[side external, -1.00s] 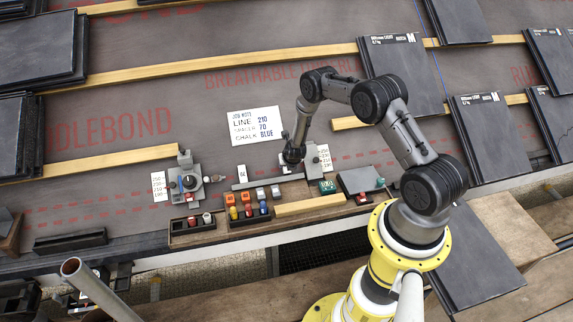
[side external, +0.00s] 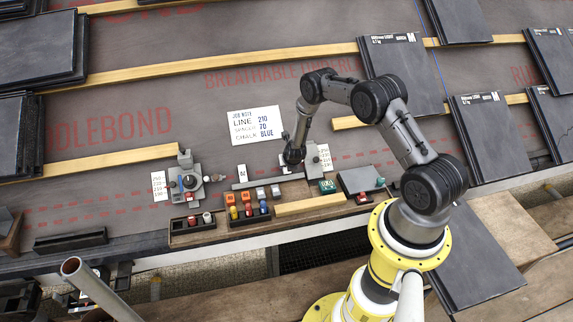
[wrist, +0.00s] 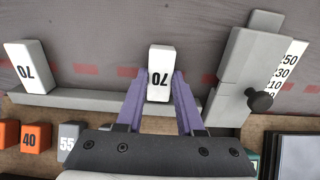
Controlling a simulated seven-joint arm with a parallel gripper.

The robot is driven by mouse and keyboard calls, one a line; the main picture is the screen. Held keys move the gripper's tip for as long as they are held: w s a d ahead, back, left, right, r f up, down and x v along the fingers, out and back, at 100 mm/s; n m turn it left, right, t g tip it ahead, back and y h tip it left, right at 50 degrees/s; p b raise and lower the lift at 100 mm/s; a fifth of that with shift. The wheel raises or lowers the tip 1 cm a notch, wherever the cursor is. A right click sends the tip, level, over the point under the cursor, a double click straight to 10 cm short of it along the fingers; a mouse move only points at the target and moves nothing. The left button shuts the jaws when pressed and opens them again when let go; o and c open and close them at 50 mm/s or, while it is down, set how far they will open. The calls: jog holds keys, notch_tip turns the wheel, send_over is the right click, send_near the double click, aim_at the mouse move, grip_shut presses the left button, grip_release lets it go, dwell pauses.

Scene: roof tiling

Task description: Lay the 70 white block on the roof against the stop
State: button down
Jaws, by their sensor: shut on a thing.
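My gripper (wrist: 160,98) is shut on a white block marked 70 (wrist: 160,62), its purple fingers on either side of it. The block's lower end overlaps a long grey bar (wrist: 70,98) in the wrist view; I cannot tell if they touch. A second white block marked 70 (wrist: 30,68) is at the left, by the bar, and shows in the side view (side external: 242,172). A grey metal fixture (wrist: 235,70) with a dark knob, possibly the stop, is right of the held block, with a gap between.
A scale card (wrist: 287,72) lies beside the fixture. Coloured blocks, including an orange 40 (wrist: 38,135) and a grey 55 (wrist: 70,140), sit below the bar. Another grey fixture (side external: 186,182) stands left. A job note (side external: 256,125) reads line 210, spacer 70, chalk blue.

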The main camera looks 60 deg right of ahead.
jog(key=shift+s+a+f, duration=0.15)
dwell(0.3)
jog(key=shift+c, duration=2.3)
grip_release()
jog(key=v, duration=0.7)
